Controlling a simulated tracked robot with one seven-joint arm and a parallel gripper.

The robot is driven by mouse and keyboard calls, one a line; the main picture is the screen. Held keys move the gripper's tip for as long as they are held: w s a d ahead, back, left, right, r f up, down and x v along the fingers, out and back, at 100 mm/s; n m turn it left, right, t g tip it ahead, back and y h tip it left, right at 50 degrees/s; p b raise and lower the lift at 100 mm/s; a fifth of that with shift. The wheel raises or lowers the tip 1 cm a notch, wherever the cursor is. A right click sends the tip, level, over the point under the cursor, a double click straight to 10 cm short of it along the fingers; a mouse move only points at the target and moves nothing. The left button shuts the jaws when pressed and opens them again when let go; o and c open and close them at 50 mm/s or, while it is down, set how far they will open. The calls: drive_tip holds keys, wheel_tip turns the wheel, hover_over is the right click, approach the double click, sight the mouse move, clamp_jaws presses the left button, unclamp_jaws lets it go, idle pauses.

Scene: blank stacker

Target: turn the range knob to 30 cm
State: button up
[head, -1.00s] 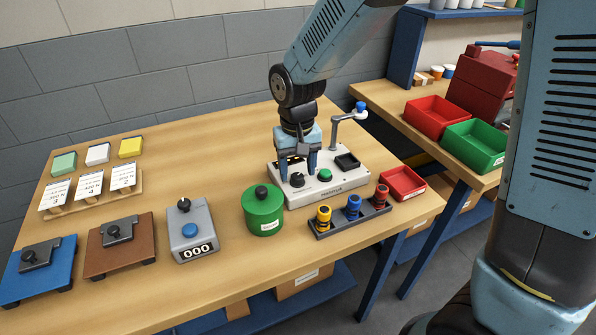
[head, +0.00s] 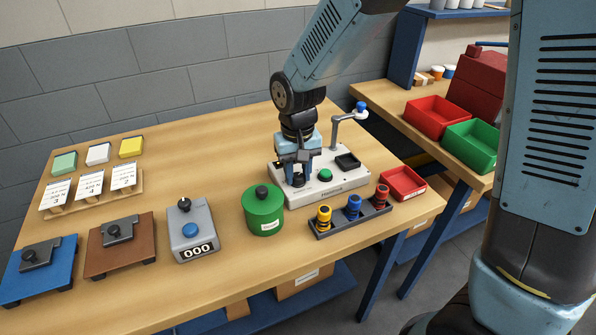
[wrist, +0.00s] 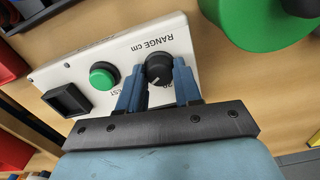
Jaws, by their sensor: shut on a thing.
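The white range panel (head: 325,192) stands on the table below my arm. Its black range knob (wrist: 158,66) is in the wrist view, beside the upside-down words "RANGE cm". My gripper (head: 299,178) points down at the panel's left part. Its blue fingers are shut on the knob, one on each side. The gripper also shows in the wrist view (wrist: 157,82). A pale mark shows on the knob, but I cannot read its setting. The scale numbers are mostly hidden by the fingers. A green button (wrist: 103,76) sits beside the knob.
A green canister (head: 263,213) stands close to the panel's left. A rack of yellow, blue and red plugs (head: 350,218) is in front. A red tray (head: 404,184) is at the right. A post with a blue top (head: 336,132) rises behind the panel. The table's back middle is clear.

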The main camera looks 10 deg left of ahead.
sight(298, 175)
drive_tip(key=shift+c, duration=0.7)
drive_tip(key=shift+n, duration=0.5)
drive_tip(key=o, duration=1)
drive_tip(key=shift+o, duration=0.2)
wheel_tip(298, 175, up, 14)
drive_tip(key=shift+f, duration=0.1)
